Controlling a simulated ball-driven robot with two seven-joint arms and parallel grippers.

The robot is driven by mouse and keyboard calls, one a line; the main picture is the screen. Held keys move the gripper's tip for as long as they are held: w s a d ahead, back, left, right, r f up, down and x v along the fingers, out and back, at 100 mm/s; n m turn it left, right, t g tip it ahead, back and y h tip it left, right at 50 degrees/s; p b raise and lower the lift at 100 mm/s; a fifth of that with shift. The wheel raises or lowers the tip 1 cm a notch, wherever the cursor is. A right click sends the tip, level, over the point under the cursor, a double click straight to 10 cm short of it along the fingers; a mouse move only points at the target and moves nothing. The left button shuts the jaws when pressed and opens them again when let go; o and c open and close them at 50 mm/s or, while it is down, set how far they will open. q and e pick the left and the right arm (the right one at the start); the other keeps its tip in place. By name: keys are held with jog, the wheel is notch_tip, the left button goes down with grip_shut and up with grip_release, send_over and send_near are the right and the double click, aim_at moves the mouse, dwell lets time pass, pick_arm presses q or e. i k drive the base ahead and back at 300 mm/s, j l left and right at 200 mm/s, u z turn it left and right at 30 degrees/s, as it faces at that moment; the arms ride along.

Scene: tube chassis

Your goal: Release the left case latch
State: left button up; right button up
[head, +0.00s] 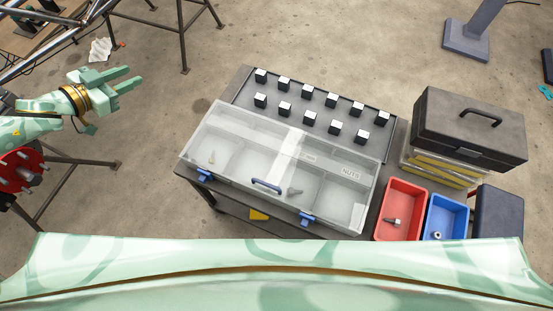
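A clear-lidded case (228,121) sits on a dark bench in the middle of the head view, with its lid down. Its left latch (203,175) is a small blue piece on the near edge at the left. A second blue latch (306,219) is on the same edge further right, with a blue handle (267,186) between them. I cannot tell whether either latch is fastened. My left gripper (134,77) is at the upper left, off the bench and well apart from the case. Its fingers are spread and empty, pointing right. My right gripper is out of view.
A tray (238,100) of several black-and-white blocks lies behind the case. A red bin (405,199) and a blue bin (448,215) stand to its right, near a black toolbox (465,125). Dark trestle legs (183,50) stand at the upper left. Open floor separates my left gripper from the case.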

aim_at(205, 175)
jog(key=u, duration=1)
